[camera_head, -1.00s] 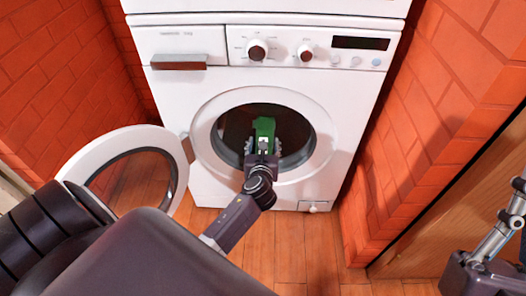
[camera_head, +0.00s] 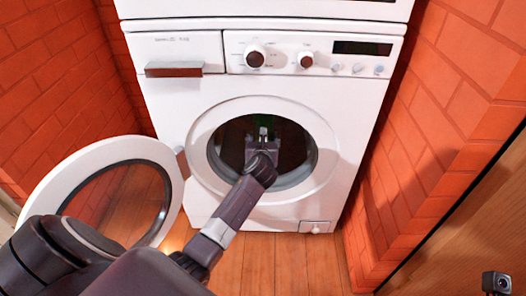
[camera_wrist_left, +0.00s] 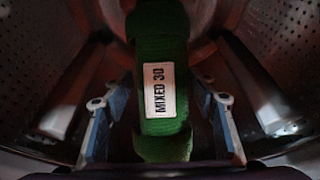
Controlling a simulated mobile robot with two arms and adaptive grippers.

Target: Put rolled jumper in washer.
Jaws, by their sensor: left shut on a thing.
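The white washer (camera_head: 345,110) stands ahead with its round door (camera_head: 165,215) swung open to the left. My left gripper (camera_head: 264,135) reaches through the opening into the dark drum (camera_head: 228,150). The left wrist view shows the green rolled jumper (camera_wrist_left: 160,40) between the fingers of the left gripper (camera_wrist_left: 163,120), with a white label reading "MIXED 30". The gripper is shut on it, inside the perforated metal drum (camera_wrist_left: 265,40). In the head view the jumper is mostly hidden by the gripper and shadow. My right gripper is not visible.
Orange brick walls (camera_head: 50,80) stand close on both sides of the washer. A wooden panel (camera_head: 470,220) is at the right. The wooden floor (camera_head: 285,260) in front is clear. The drum's rim surrounds my left arm closely.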

